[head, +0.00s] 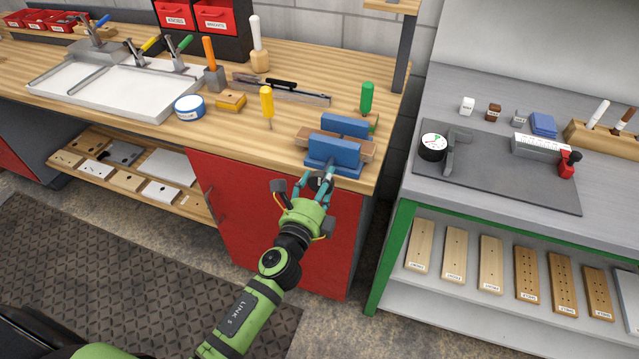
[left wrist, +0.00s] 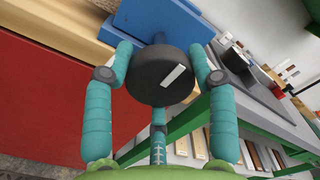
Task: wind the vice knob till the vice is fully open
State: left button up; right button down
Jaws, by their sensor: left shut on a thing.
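The blue vice (head: 333,153) sits at the front edge of the wooden workbench, near its right corner. Its front and rear blue jaws stand apart, with brown wood showing between and beside them. My left gripper (head: 315,182) is in front of the vice, its teal fingers closed around the knob. In the left wrist view the knob (left wrist: 153,78) is a dark round disc with a white mark on its face. The gripper's fingers (left wrist: 160,85) sit around its rim, and the blue vice body (left wrist: 165,20) is behind it. My right gripper is not in view.
A red cabinet front (head: 255,220) is below. A grey bench (head: 600,205) with a dark mat stands to the right, across a narrow gap.

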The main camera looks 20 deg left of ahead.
pick_arm(q)
jog(key=shift+s+d+f, duration=0.15)
jog(key=shift+d+f, duration=0.1)
jog(key=shift+f, duration=0.1)
jog(key=o, duration=1.1)
jog(key=shift+c, duration=0.2)
jog(key=shift+o, duration=0.4)
jog(key=shift+r, duration=0.15)
jog(key=s, duration=1.1)
jog(key=shift+s+a, duration=0.15)
jog(key=shift+s, duration=0.25)
